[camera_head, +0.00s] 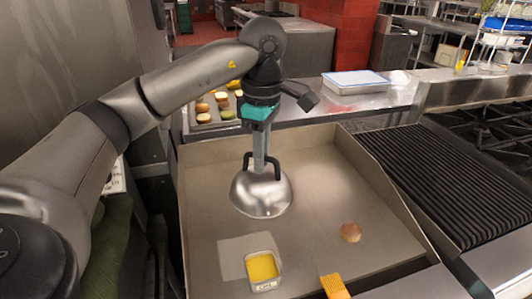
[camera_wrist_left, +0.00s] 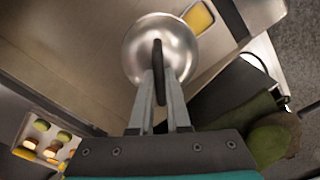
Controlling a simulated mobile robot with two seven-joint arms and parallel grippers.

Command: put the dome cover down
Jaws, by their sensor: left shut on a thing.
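A shiny metal dome cover (camera_head: 261,196) with a dark handle is on or just above the steel griddle (camera_head: 320,200), left of its middle. I cannot tell for sure whether its rim touches the surface. My left gripper (camera_head: 260,165) comes from above and is shut on the handle. In the left wrist view the dome (camera_wrist_left: 160,40) lies beyond the fingertips, and the dark handle is between the fingers of the gripper (camera_wrist_left: 158,88). My right gripper is not in view.
A container of yellow contents (camera_head: 263,272) stands in front of the dome. A round brown patty or bun (camera_head: 350,232) lies to the right, near an orange-handled tool (camera_head: 335,287). A tray of buns (camera_head: 212,112) is behind left. A ribbed grill (camera_head: 440,180) is at right.

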